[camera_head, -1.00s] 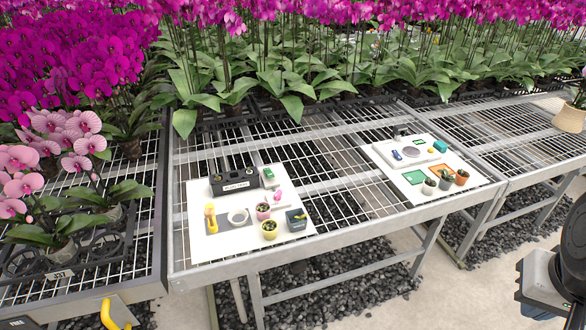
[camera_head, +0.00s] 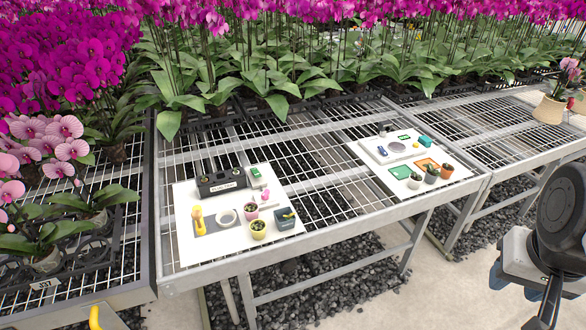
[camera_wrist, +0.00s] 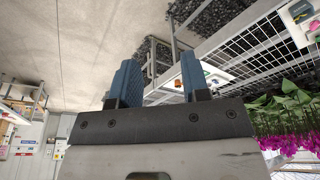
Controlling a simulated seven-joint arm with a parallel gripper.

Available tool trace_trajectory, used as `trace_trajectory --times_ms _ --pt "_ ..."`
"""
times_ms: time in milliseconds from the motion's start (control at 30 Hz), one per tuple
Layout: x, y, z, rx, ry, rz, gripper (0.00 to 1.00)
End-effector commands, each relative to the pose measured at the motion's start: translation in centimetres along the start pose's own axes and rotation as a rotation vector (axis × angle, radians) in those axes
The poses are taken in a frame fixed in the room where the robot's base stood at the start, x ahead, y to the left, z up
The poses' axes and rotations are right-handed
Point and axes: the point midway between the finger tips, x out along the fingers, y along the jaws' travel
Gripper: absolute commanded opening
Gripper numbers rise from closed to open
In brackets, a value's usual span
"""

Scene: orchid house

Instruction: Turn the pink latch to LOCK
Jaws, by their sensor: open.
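The pink latch (camera_head: 265,194) is a small pink piece on the white board (camera_head: 184,248) at the left of the mesh bench in the head view. It is too small there to read its setting or any LOCK mark. My gripper (camera_wrist: 160,82) shows its two blue fingers spread apart with nothing between them in the wrist view. In the head view my arm is at the lower right, far from the latch and off the bench's front side.
A second board (camera_head: 379,163) stands right, with bare mesh between. Orchids crowd the back and left.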

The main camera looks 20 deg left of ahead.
Motion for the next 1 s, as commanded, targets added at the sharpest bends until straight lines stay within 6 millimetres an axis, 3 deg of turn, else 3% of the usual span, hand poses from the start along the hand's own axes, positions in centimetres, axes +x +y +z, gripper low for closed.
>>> trace_trajectory --times_ms 467,1000 --pt "0.7 -4.6 -8.6 -0.004 -0.038 -0.021 0.43" --pt "3.7 -13.1 -18.5 -0.006 -0.083 -0.037 0.43"
